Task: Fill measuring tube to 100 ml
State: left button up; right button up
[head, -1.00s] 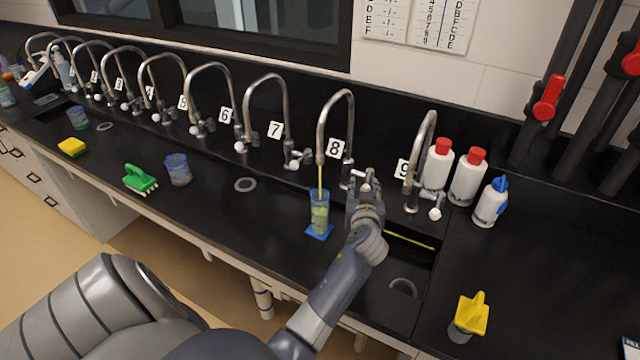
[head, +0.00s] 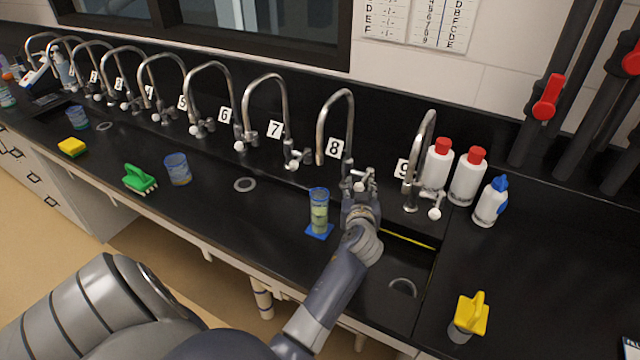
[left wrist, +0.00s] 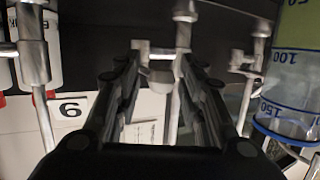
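The measuring tube (head: 319,212) stands upright on a blue base below tap 8 (head: 336,120), with yellow-green liquid in its lower part. No stream falls from the spout. My left gripper (head: 359,190) is at the handle of tap 8, right of the tube. Its fingers (left wrist: 163,85) are apart, with the tap handle (left wrist: 162,72) between their tips. My right gripper is not in view.
Tap 9 (head: 425,150) and white bottles (head: 468,178) stand close on the right. A sink (head: 402,265) opens right of my forearm.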

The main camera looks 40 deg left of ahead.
pick_arm(q)
jog(key=p+v, duration=0.1)
jog(key=v, duration=0.5)
jog(key=shift+s+d, duration=0.15)
jog(key=shift+s, duration=0.1)
dwell(0.4)
